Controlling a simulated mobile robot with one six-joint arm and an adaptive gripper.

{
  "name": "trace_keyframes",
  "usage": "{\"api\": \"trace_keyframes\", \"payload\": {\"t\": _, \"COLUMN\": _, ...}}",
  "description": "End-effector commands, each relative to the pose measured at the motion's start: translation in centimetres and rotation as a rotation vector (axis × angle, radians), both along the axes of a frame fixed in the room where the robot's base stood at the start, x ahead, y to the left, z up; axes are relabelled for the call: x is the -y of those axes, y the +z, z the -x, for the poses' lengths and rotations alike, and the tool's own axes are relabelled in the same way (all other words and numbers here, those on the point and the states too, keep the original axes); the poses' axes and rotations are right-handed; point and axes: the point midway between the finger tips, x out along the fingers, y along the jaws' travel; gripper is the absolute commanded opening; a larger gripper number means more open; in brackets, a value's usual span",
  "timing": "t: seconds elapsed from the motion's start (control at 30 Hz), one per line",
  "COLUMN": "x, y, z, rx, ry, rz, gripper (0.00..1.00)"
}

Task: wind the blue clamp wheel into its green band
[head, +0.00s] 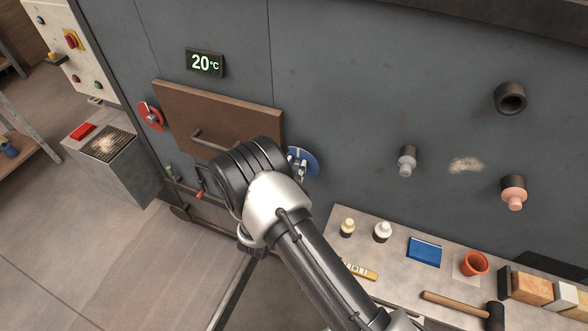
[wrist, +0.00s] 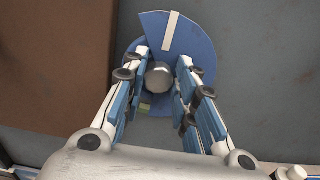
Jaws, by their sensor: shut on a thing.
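The blue clamp wheel (head: 311,163) is on the dark kiln front, just right of the brown door, partly hidden by my arm. In the wrist view the wheel (wrist: 205,58) is a blue disc with a white stripe near its top and a round grey hub (wrist: 159,78). My gripper (wrist: 160,78) has its fingers on both sides of the hub and is shut on it; in the head view the gripper (head: 297,165) shows only in part. A small yellow-green patch (wrist: 146,108) shows at the disc's lower left, beside the left finger; I cannot tell whether it is the green band.
The brown door (head: 235,115) has a bar handle, with a red wheel (head: 150,116) on its left. A display (head: 205,63) reads 20°C. A bench (head: 400,265) at lower right holds bottles, a blue box, an orange pot and a mallet. Several plugs project from the wall.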

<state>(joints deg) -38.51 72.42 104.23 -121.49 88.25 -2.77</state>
Motion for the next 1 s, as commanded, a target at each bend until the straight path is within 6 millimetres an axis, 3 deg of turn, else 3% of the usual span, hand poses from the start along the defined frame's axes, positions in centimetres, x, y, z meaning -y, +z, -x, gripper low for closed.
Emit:
{"api": "trace_keyframes", "payload": {"t": 0.37, "x": 0.08, "y": -0.2, "z": 0.02, "rx": 0.042, "ry": 0.0, "rz": -0.117, "gripper": 0.03}}
{"api": "trace_keyframes", "payload": {"t": 1.0, "x": 0.39, "y": -0.55, "z": 0.11, "rx": 0.244, "ry": 0.0, "rz": -0.666, "gripper": 0.03}}
